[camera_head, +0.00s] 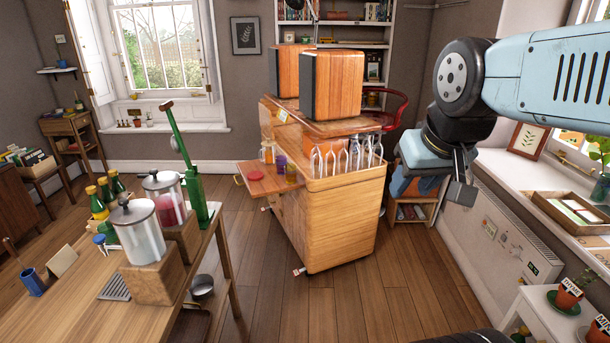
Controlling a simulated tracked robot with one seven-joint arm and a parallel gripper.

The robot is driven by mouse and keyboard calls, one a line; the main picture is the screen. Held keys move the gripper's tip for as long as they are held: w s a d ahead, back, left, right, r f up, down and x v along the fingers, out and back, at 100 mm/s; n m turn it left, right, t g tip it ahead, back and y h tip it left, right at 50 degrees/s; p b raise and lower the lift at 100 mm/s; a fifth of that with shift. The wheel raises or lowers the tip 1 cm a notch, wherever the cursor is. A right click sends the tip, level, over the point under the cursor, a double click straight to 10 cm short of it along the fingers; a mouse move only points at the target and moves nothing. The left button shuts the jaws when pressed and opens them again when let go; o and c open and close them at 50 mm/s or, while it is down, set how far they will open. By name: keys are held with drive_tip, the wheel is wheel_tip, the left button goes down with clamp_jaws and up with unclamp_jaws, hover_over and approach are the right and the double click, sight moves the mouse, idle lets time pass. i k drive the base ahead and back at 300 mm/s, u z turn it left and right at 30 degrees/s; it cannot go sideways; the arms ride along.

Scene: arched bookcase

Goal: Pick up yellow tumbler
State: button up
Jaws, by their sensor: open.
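Small coloured tumblers stand on the fold-out shelf (268,183) at the left side of the wooden bar cart (340,220). A yellowish tumbler (291,173) is at the shelf's right, beside a purple tumbler (281,164). An amber-orange vessel (267,152) stands just behind them. They are small in this view, so their exact shapes are hard to tell. My gripper (440,185) hangs at the right, pointing down, open and apart from the cart and tumblers. Part of it blends with the things behind it.
Several stemmed glasses (345,155) stand at the cart's front top, near two wooden speakers (331,84). A table (190,290) at left holds two dispensers (142,235) and a green press (192,170). Open floor (250,285) lies between table and cart. A radiator (490,230) lines the right wall.

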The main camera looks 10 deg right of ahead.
sight(291, 174)
drive_tip(key=z, duration=0.75)
drive_tip(key=i, duration=2.1)
drive_tip(key=u, duration=2.4)
drive_tip(key=i, duration=0.6)
drive_tip(key=z, duration=0.25)
